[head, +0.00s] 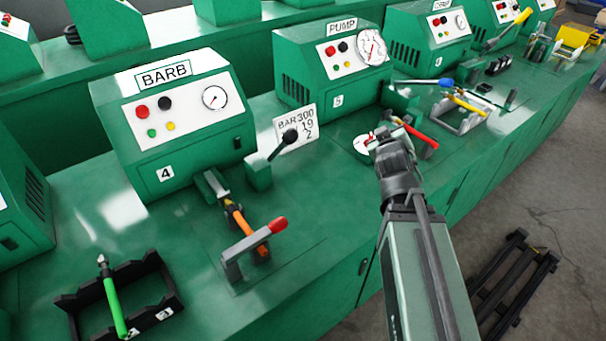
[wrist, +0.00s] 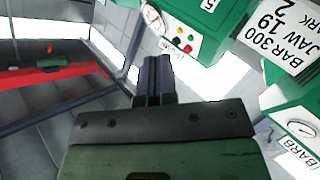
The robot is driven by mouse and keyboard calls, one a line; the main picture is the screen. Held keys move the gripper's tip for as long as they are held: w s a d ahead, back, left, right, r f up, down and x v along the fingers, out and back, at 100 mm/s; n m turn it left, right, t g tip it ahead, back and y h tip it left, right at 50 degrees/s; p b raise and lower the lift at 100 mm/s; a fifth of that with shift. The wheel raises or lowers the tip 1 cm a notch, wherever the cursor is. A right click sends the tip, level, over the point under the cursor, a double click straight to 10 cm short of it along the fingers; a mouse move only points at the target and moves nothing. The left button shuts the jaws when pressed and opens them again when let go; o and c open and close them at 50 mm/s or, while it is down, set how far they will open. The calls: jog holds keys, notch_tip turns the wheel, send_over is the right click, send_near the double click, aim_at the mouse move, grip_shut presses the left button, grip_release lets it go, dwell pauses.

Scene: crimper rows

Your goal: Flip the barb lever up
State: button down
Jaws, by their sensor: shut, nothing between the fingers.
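The green BARB machine (head: 185,120), numbered 4, stands at the left of the bench in the head view. To its right, a lever with a black ball knob (head: 290,135) slants up and rightward from a green block (head: 258,174). A red-tipped handle (head: 278,225) sits on a grey bracket in front of the machine. In the wrist view the BARB label (wrist: 296,151) shows at the right; I cannot make out the lever there. My gripper (head: 378,138) is right of the black-knobbed lever, apart from it. Its fingers (wrist: 153,68) are together and empty.
A card reading BAR300 (head: 296,128) stands just behind the black knob. The PUMP machine (head: 330,65), numbered 5, is behind my gripper. A red-handled tool (head: 415,135) lies close to my gripper. A black rack (head: 150,290) with a green-handled tool is at the front left.

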aim_at(279, 147)
jog(key=s+a+f+n+g+y+b, duration=0.1)
jog(key=s+a+n+y+b, duration=0.2)
jog(key=n+y+b, duration=0.2)
jog(key=s+a+f+n+g+y+b, duration=0.1)
jog(key=s+a+n+y+b, duration=0.3)
jog(key=n+y, duration=0.8)
jog(key=s+a+f+n+g+y+b, duration=0.2)
jog(key=n+y+b, duration=0.4)
jog(key=n, duration=0.7)
jog(key=shift+s+a+f+y+b, duration=0.35)
jog(key=shift+s+a+f+y, duration=0.45)
jog(key=shift+y, duration=0.4)
jog(key=shift+a+r, duration=0.1)
jog(key=shift+r, duration=0.05)
jog(key=p+x, duration=0.7)
jog(key=x, duration=0.7)
jog(key=shift+a, duration=0.15)
